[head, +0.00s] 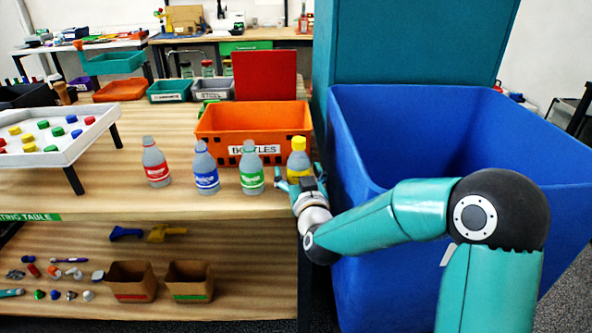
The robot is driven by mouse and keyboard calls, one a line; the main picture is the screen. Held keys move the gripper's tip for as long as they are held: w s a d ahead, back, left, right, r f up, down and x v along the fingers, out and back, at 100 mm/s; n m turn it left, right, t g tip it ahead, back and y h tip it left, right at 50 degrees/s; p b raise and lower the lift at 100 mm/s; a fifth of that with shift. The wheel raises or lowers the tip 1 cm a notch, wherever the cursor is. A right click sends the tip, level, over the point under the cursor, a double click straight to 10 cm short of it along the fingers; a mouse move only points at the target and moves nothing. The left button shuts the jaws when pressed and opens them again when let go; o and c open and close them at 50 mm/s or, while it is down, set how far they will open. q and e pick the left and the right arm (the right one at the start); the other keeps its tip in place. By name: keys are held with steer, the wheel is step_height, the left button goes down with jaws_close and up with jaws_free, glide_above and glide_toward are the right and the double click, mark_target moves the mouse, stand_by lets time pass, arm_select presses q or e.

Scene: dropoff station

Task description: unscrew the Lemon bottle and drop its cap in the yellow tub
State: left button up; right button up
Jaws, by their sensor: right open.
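The bottle with a yellow label and yellow cap, which I take as the Lemon bottle (298,156), stands upright at the right end of a row of bottles on the wooden table. Its label text is hidden or too small to read. My right gripper (297,180) is open, low in front of this bottle, and overlaps its lower part. Whether it touches the bottle I cannot tell. The cap (298,143) sits on top of the bottle, above the fingers. I see no yellow tub in this view. My left gripper is not in view.
Bottles with red (157,168), blue (206,170) and green (252,170) labels stand to the left. An orange BOTTLES crate (210,122) is behind them. A large blue bin (365,160) borders the table's right end. A white sorting tray (95,128) stands at left.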

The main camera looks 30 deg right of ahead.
steer(key=c, duration=1)
steer(key=shift+c, duration=0.2)
steer(key=shift+r, duration=0.2)
step_height(320, 180, up, 20)
steer(key=p, duration=0.5)
steer(key=shift+f, duration=0.15)
steer(key=o, duration=0.3)
steer(key=c, duration=0.5)
steer(key=shift+c, duration=0.7)
